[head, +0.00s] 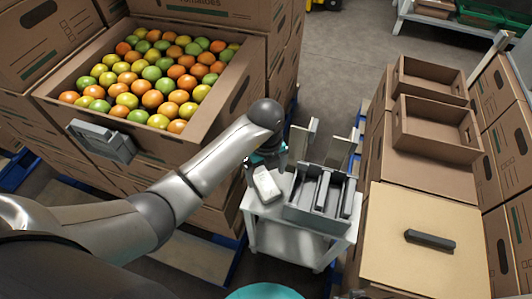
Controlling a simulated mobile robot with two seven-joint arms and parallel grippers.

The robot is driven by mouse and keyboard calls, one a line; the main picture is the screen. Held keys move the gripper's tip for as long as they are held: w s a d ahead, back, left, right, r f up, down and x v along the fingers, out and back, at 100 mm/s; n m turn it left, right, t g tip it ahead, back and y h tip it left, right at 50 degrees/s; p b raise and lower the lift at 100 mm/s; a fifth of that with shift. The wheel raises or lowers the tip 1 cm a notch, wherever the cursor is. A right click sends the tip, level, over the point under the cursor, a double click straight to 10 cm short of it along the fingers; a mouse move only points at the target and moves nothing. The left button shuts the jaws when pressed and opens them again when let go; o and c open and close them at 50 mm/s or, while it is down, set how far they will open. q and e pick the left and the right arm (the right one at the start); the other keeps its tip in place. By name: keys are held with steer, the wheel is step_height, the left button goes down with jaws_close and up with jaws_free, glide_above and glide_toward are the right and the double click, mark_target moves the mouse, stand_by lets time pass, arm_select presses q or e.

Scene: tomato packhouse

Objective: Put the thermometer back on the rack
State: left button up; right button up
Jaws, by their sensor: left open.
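A grey rack (291,214) with dark upright slots and taller plates at its back stands on a small white table. A small white block-like object (266,184) lies at the left of the table top, beside the rack and apart from its slots. I cannot tell for sure whether it is the thermometer. My left gripper (268,166) points down just behind this object, left of the rack. It is open; its fingertips are mostly hidden by the wrist and too small to make out. My right gripper is not in view.
A large carton (190,149) of green, yellow and orange tomatoes stands left, with a grey device (102,141) at its front. Cartons stand right: two open trays (437,128) and a lid (400,215) with a dark bar (430,240). Floor shows behind the table.

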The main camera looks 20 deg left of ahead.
mark_target(266, 184)
arm_select(q)
step_height(266, 184, up, 7)
steer(key=p, duration=0.2)
steer(key=shift+p, duration=0.35)
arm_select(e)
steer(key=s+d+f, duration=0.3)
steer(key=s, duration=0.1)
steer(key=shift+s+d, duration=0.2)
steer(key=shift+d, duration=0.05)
arm_select(q)
steer(key=shift+r, duration=0.1)
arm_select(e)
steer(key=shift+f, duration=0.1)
